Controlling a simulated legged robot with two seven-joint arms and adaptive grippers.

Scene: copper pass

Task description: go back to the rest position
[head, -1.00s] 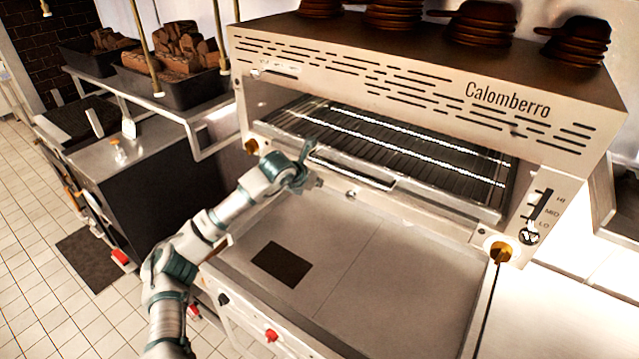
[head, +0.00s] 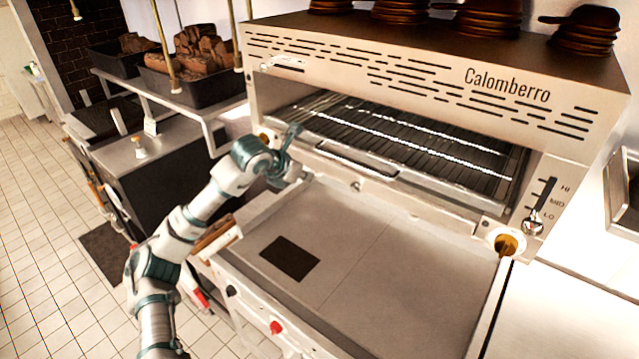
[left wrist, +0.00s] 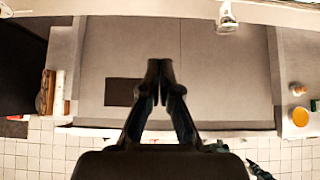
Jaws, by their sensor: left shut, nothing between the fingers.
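My left arm comes in from the lower left of the head view. Its gripper (head: 287,158) is in front of the left part of the grill oven's (head: 420,85) opening, above the back left of the flat griddle plate (head: 400,270). In the left wrist view the gripper's fingers (left wrist: 160,68) are shut with tips together and nothing between them. The griddle plate (left wrist: 220,80) lies below them, with a dark square patch (left wrist: 122,92) beside the fingers. My right gripper is in neither view.
The oven's wire rack (head: 430,145) and front handle are close to the left gripper. Stacked brown pans (head: 485,22) stand on the oven. Black trays of wood (head: 190,85) sit on a shelf at left.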

